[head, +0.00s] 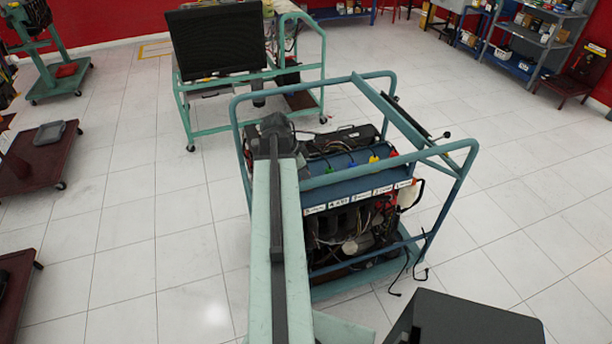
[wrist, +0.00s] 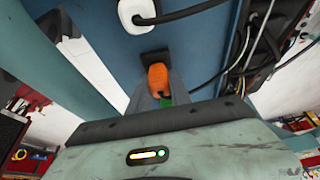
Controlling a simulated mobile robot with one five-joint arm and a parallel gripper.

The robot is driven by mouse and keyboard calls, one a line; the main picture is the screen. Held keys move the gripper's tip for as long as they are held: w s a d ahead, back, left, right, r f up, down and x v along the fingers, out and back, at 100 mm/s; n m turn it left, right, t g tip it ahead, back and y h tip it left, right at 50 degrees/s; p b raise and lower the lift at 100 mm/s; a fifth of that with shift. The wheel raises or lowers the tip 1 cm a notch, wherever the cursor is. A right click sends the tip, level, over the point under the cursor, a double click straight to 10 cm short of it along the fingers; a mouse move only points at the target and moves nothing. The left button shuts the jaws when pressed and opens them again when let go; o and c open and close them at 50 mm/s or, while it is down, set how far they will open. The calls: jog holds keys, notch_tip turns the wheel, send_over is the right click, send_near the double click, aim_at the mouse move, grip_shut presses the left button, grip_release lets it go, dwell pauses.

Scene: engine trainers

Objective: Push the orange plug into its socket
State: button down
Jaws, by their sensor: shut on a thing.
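The orange plug (wrist: 158,80) is in the wrist view, held between the two grey fingers of my gripper (wrist: 160,90). A dark socket (wrist: 153,56) on the blue panel (wrist: 100,35) is just beyond the plug's far end. I cannot tell whether the plug touches the socket or is partly in it. A little green shows between the fingers below the plug. In the head view my arm reaches to the engine trainer, and the arm hides the orange plug and its socket.
A white connector (wrist: 136,12) with a black cable sits on the panel beyond the plug. A teal cart with a screen (head: 218,45) stands behind.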

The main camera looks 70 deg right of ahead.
jog(key=shift+f+b, duration=0.3)
jog(key=shift+f, duration=0.1)
jog(key=c, duration=1.1)
grip_release()
jog(key=shift+r, duration=0.15)
jog(key=p+v, duration=0.7)
jog(key=shift+r, duration=0.2)
jog(key=shift+w+a, duration=0.1)
jog(key=shift+w, duration=0.05)
